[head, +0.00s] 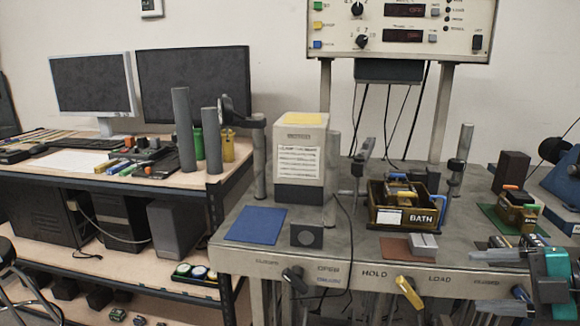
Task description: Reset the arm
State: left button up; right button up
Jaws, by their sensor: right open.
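My right gripper (482,281) comes in from the right at the front edge of the bench. Its two grey fingers point left and stand apart, with nothing between them. Its teal body is cut by the right edge of the picture. A yellow lever (409,292) hangs tilted on the bench front, below and between the HOLD and LOAD labels, left of the fingers and apart from them. A black lever (295,280) sits further left, near the OPEN label. A dark blue-tipped part (520,294) shows between the fingers, further back. My left gripper is out of view.
On the grey bench (350,245) stand a yellow-topped box (300,160), a BATH bin (404,218), a blue mat (256,224) and a block on a brown mat (424,242). A control panel (400,28) stands behind. A desk with monitors (193,88) is at left.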

jog(key=s+a+f+m+t+h+p, duration=0.1)
jog(key=s+f+m+t+h, duration=0.2)
jog(key=f+m, duration=0.45)
jog(key=s+a+f+m+t+h+p, duration=0.2)
jog(key=s+f+m+t+h, duration=0.15)
jog(key=f+m, duration=0.4)
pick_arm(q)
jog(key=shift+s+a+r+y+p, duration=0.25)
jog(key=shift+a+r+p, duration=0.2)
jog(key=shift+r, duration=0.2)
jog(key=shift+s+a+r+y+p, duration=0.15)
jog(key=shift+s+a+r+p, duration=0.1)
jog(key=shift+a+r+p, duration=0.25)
pick_arm(e)
jog(key=s+a+f+m+g, duration=0.1)
jog(key=s+a+f+m, duration=0.1)
jog(key=a+f, duration=0.1)
jog(key=s+a+f+m+g+h, duration=0.1)
jog(key=s+a+f+m, duration=0.1)
jog(key=a, duration=0.4)
jog(key=s+a+f+m+g+h, duration=0.1)
jog(key=s+a+f+m+g, duration=0.1)
jog(key=a, duration=0.3)
jog(key=shift+s+f+m, duration=0.2)
jog(key=shift+f+m, duration=0.4)
jog(key=shift+f, duration=0.2)
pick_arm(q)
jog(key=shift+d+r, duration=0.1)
